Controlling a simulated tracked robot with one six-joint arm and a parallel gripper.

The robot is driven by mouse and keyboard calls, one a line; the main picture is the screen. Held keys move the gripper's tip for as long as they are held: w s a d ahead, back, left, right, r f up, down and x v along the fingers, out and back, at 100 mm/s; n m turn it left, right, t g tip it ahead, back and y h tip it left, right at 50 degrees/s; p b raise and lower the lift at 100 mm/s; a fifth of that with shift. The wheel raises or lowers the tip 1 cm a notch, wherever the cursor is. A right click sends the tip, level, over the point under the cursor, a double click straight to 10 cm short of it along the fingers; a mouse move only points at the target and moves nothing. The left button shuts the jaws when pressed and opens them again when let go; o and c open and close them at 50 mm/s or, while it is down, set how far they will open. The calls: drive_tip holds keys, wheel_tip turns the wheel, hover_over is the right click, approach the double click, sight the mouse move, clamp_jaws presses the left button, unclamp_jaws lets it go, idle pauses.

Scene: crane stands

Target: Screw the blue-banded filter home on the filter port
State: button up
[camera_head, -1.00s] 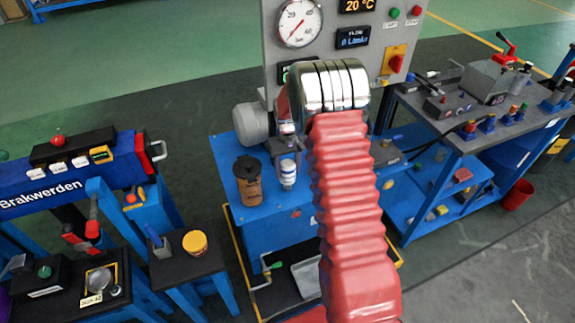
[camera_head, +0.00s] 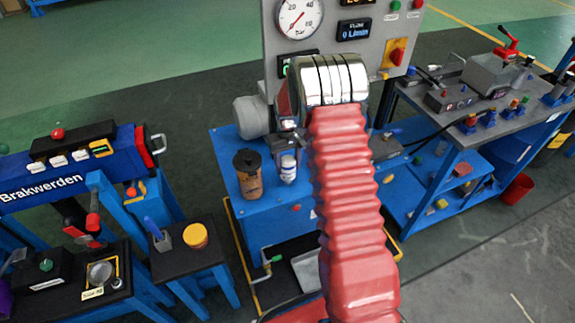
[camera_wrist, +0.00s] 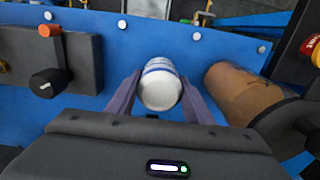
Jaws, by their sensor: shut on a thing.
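The white filter with blue markings (camera_head: 289,168) shows small beside the brown canister on the blue unit in the head view. In the wrist view the filter (camera_wrist: 160,86) sits between the two fingers of my gripper (camera_wrist: 160,92). The gripper is shut on it, one finger on each side. In the head view my gripper (camera_head: 287,142) is partly hidden by my own wrist and red-sleeved arm. I cannot make out the filter port, nor whether the filter touches it.
A brown canister with a black cap (camera_head: 248,175) stands close beside the filter. The blue unit (camera_head: 228,205) carries a grey gauge panel (camera_head: 376,22) behind. A small table with a yellow-lidded jar (camera_head: 195,236) stands left. A blue workbench (camera_head: 515,125) is at the right.

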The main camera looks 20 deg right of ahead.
drive_tip(key=shift+f, duration=0.8)
idle(0.6)
drive_tip(key=shift+d, duration=0.1)
drive_tip(key=m, duration=0.4)
drive_tip(key=shift+m, duration=0.6)
drive_tip(key=m, duration=0.3)
drive_tip(key=shift+m, duration=1.1)
